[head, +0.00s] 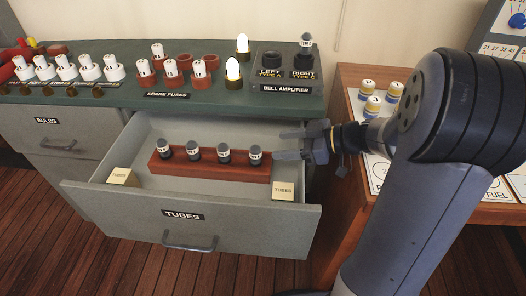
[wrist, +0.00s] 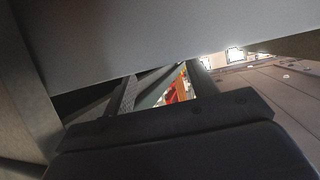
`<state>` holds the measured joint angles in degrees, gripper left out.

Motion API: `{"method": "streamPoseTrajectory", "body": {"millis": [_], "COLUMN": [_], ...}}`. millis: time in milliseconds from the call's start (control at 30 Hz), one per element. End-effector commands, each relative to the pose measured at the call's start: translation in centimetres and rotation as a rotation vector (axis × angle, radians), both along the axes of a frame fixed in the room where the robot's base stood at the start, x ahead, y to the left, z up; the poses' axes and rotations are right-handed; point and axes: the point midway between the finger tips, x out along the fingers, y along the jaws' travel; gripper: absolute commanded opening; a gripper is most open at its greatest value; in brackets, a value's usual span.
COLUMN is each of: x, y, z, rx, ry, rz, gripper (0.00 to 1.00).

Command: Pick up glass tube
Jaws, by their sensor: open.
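Several small dark glass tubes with white labels stand upright in a red-brown rack (head: 212,170) inside the open drawer marked TUBES (head: 240,230). The rightmost glass tube (head: 255,155) is closest to my gripper (head: 279,144). My gripper is open and reaches in from the right, its fingers pointing left. Its fingertips are just right of that tube, and nothing shows between them. I cannot tell whether they touch the tube. Another tube (head: 306,54) stands in the RIGHT TYPE C socket of the bell amplifier (head: 285,72). The wrist view shows no tube clearly, mostly close grey and dark surfaces.
The LEFT TYPE A socket (head: 271,60) looks empty. Two cream TUBES boxes (head: 123,177) (head: 283,191) sit in the drawer corners. The green-grey counter (head: 120,98) above holds bulbs and spare fuses. A wooden desk (head: 350,150) stands right of the drawer, under my arm.

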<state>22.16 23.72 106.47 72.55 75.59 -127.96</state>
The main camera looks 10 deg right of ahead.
Motion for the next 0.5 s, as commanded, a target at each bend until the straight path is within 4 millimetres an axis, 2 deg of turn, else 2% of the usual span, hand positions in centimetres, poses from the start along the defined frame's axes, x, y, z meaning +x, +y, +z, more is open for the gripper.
{"method": "streamPoseTrajectory", "body": {"millis": [500], "x": [1.7], "y": [5.5], "z": [-2.4], "rx": [0.000], "ry": [0.002], "rz": [0.001], "gripper": [0.55]}}
